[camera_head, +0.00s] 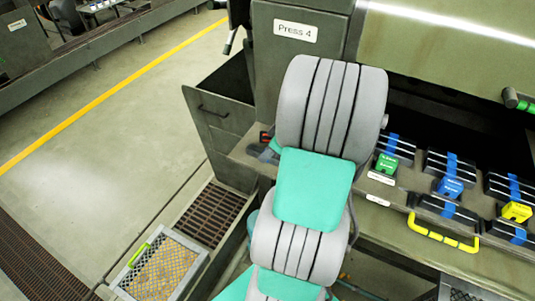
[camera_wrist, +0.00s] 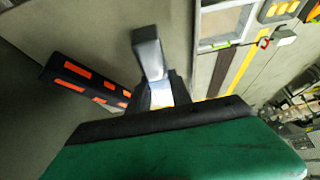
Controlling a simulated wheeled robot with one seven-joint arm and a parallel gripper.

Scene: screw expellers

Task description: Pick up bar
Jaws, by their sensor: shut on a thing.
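My gripper (camera_wrist: 155,80) shows in the wrist view as a grey finger above a dark and green hand body. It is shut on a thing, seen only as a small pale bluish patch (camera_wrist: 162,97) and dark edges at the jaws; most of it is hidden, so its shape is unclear. In the head view my arm hides the gripper. Several black bars with blue bands lie in groups on the press ledge, one group (camera_head: 449,165) right of my arm. Green (camera_head: 387,163), blue (camera_head: 449,187) and yellow (camera_head: 516,212) tagged blocks sit among them.
A dark object with orange patches (camera_wrist: 82,80) is left of the gripper in the wrist view. A yellow handle (camera_head: 442,236) is on the ledge front. A mesh-bottomed tray (camera_head: 160,267) and brown grate (camera_head: 212,214) are low left. Open floor (camera_head: 120,135) lies farther left.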

